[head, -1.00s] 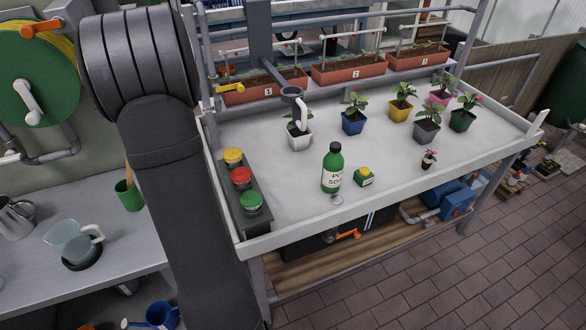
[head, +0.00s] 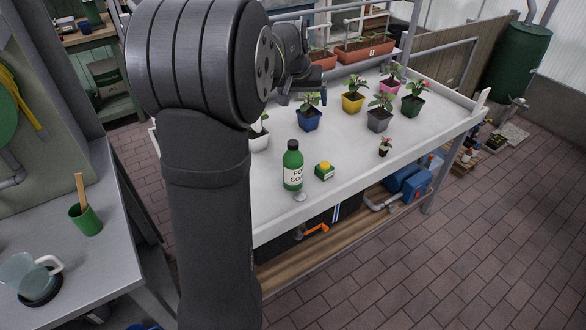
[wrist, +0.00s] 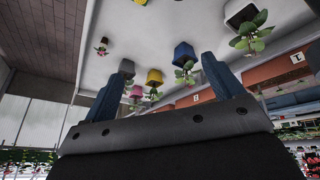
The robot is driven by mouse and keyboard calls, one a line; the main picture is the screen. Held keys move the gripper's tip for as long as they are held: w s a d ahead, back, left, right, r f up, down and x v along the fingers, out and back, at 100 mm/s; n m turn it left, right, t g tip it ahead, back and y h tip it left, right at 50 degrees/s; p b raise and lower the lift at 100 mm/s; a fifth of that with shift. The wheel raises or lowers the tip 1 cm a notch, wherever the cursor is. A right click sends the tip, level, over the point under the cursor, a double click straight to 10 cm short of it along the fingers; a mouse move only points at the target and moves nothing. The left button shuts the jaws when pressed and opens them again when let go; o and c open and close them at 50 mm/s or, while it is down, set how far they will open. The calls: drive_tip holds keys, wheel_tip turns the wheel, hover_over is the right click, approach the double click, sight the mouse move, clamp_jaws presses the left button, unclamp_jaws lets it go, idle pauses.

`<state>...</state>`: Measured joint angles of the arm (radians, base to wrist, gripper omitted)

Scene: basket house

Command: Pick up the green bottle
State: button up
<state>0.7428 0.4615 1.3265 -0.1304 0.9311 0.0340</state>
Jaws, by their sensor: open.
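The green bottle (head: 292,166) has a black cap and a white label. It stands upright on the pale table (head: 345,145) near its front edge in the head view. The wrist view does not show it. My gripper (wrist: 163,65) is open and empty, its two blue fingers apart in the wrist view. In the head view the end of my arm is partly hidden behind my own arm link, beyond the bottle and well apart from it, near the blue pot.
A small green box with a yellow top (head: 324,170) stands just right of the bottle. A small clear object (head: 299,196) is in front of it. Potted plants stand behind, including a blue pot (head: 310,119) and a yellow pot (head: 353,103). A tiny dark pot (head: 384,149) is farther right.

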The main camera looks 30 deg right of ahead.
drive_tip(key=y, duration=0.2)
approach(293, 150)
drive_tip(key=shift+n, duration=0.5)
drive_tip(key=x, duration=0.4)
drive_tip(key=d+x, duration=0.1)
drive_tip(key=x, duration=0.1)
drive_tip(key=shift+w, duration=0.4)
drive_tip(key=shift+w+x, duration=0.1)
drive_tip(key=shift+x, duration=1.45)
drive_tip(key=shift+w+x, duration=0.15)
drive_tip(key=shift+x, duration=1.45)
drive_tip(key=shift+a+r, duration=0.1)
clamp_jaws()
